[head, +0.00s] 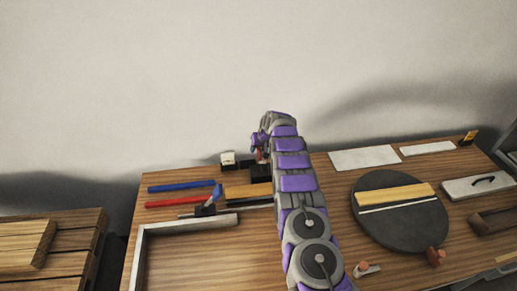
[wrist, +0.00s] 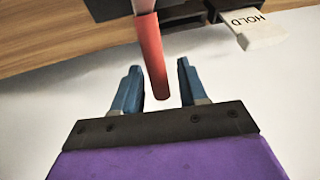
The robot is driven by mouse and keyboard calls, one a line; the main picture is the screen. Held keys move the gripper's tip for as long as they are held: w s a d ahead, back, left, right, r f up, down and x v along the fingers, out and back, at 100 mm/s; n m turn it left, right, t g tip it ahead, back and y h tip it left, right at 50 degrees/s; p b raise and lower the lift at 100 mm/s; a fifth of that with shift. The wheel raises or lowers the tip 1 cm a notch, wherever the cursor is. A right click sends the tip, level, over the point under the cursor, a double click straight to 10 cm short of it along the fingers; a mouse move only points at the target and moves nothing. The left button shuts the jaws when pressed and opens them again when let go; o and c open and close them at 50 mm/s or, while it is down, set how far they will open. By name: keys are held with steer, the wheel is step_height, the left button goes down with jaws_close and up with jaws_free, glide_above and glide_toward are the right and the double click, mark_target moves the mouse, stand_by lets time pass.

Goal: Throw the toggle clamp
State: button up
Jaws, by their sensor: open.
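A red handle (wrist: 151,60), apparently the toggle clamp's lever, reaches down between my gripper's fingers in the wrist view. A little of the red (head: 259,153) shows under the hand in the head view. My gripper (wrist: 159,70) is open, with one blue finger on each side of the handle and visible gaps to it. In the head view my gripper (head: 257,143) is at the table's back edge. The handle's pale upper part runs out of the wrist picture, and the clamp's dark base (head: 261,172) is partly hidden by my arm.
A white block marked HOLD (wrist: 250,28) sits beside the handle; it also shows in the head view (head: 228,158). A blue-handled lever (head: 216,193), blue bar (head: 180,187) and red bar (head: 178,201) lie to the left. A dark round plate (head: 400,230) is right of my arm.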

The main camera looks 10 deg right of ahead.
jaws_close()
stand_by(0.4)
